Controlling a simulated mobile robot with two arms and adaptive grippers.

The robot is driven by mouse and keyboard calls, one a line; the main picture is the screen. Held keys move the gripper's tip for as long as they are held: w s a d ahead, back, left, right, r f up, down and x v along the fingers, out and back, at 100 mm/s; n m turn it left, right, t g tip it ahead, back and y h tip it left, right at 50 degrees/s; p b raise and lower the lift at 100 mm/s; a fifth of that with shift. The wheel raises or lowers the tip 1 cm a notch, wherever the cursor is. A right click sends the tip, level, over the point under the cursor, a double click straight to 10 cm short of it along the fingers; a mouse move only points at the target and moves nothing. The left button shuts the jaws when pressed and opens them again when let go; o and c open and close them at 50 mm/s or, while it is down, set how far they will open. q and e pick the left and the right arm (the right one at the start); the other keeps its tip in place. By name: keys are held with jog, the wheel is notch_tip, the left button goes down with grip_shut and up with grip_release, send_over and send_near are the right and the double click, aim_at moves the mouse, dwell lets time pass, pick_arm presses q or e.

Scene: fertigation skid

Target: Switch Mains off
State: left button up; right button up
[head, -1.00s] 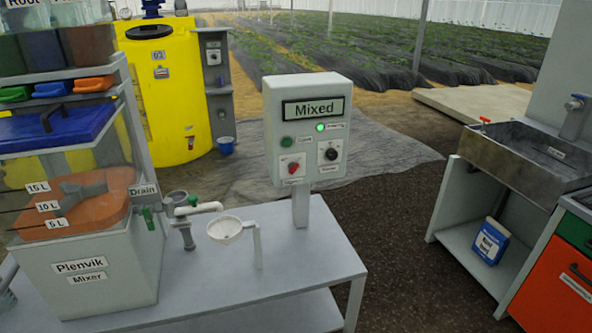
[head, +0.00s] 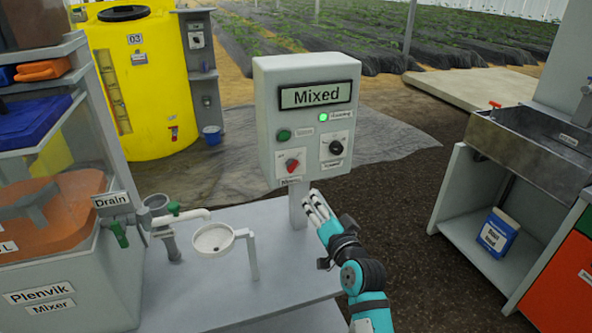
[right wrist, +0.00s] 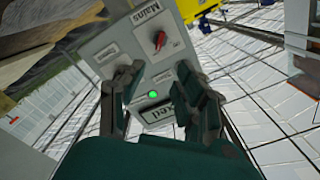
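The grey control box (head: 264,140) stands on a post with its display (head: 317,95) reading "Mixed". The red Mains switch (head: 292,165) is at the lower left of its front. It also shows in the right wrist view (right wrist: 159,41) beside the "Mains" label. A black knob (head: 336,147) sits to its right, and the green lamp (head: 323,118) above is lit. My right gripper (head: 314,204) is just below the box, in front of the post, apart from the switch. In the right wrist view its fingers (right wrist: 153,84) are spread with nothing between them. My left gripper is not in view.
A white funnel (head: 213,239) and the drain pipe (head: 170,218) stand on the grey bench (head: 200,283) at left, beside the mixer tank (head: 70,265). A sink unit (head: 530,150) is at right. Open floor lies between.

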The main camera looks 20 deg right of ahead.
aim_at(295, 168)
jog(key=w, duration=1.6)
jog(key=shift+a+b, duration=0.25)
jog(key=shift+b, duration=0.05)
jog(key=shift+c, duration=0.2)
jog(key=shift+s, duration=0.1)
grip_shut()
